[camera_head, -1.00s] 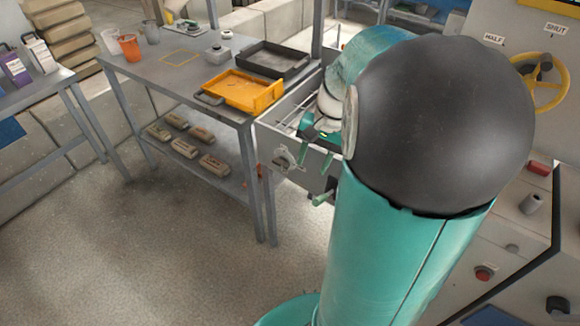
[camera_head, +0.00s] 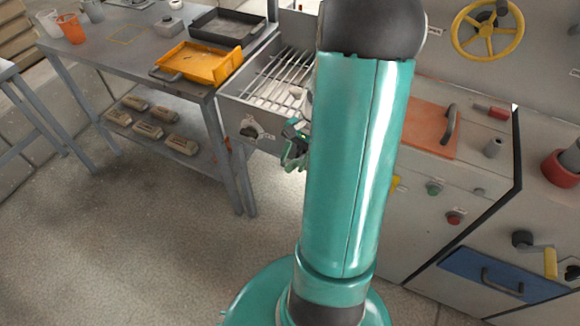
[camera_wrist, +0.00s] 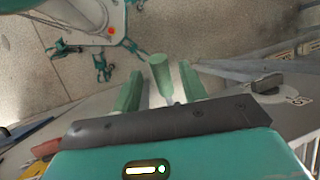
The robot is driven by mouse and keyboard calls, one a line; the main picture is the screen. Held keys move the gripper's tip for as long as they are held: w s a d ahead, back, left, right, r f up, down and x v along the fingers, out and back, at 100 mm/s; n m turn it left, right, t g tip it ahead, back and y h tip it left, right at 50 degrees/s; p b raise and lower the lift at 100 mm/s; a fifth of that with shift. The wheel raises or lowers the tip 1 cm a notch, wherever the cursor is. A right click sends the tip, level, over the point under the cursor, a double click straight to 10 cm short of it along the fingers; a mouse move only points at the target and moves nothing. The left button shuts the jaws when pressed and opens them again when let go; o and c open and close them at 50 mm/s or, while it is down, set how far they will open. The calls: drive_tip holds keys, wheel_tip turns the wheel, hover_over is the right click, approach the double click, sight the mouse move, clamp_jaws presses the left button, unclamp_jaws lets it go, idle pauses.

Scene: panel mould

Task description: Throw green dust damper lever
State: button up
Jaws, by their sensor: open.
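The green dust damper lever shows in the wrist view as a green grip (camera_wrist: 160,72) on a thin grey stem. It stands between the two green fingers of my gripper (camera_wrist: 158,88), with a visible gap to each finger. My gripper is open. In the head view my gripper (camera_head: 295,145) is small, partly behind my arm, at the front of the grated box (camera_head: 230,98). The lever cannot be told apart from the fingers there.
A dark knob (camera_head: 250,131) sits on the box front left of my gripper. A grey table (camera_head: 120,55) with a yellow tray (camera_head: 195,64) stands left. Right is a cabinet with a yellow handwheel (camera_head: 488,30) and an orange panel (camera_head: 425,130). The floor in front is clear.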

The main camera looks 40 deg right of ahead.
sight(292, 164)
drive_tip(key=shift+x, duration=1.85)
drive_tip(key=shift+d, duration=0.1)
drive_tip(key=shift+c, duration=0.2)
clamp_jaws()
